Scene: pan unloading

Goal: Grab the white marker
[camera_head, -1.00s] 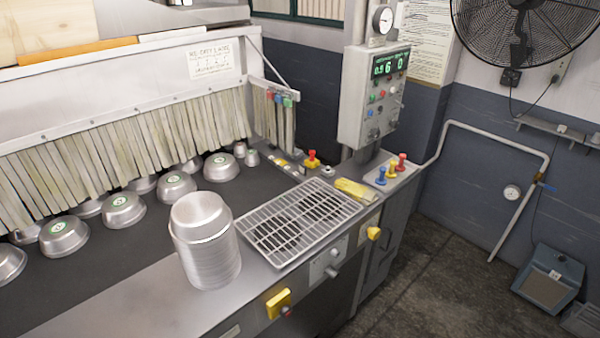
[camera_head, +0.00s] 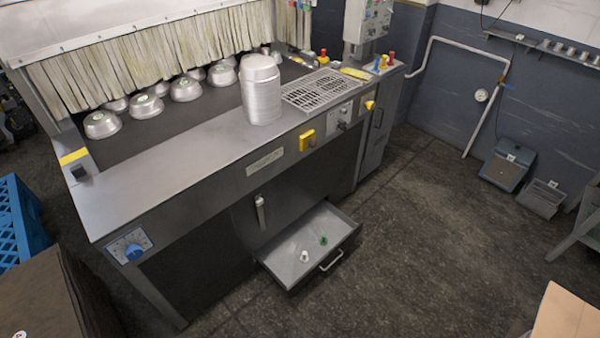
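An open drawer (camera_head: 345,225) juts out low from the front of the machine. Inside it lie a small white object (camera_head: 304,256) and a small green object (camera_head: 323,240). They are too small to tell whether either is a marker. I cannot make out a clear white marker anywhere else. Neither of my grippers is in view.
A stack of metal pans (camera_head: 261,95) stands on the machine's top (camera_head: 180,165) beside a metal grate (camera_head: 318,90). More pans lie by the strip curtain (camera_head: 130,62). A blue crate (camera_head: 20,225) is at the left. The floor (camera_head: 430,230) right of the drawer is clear.

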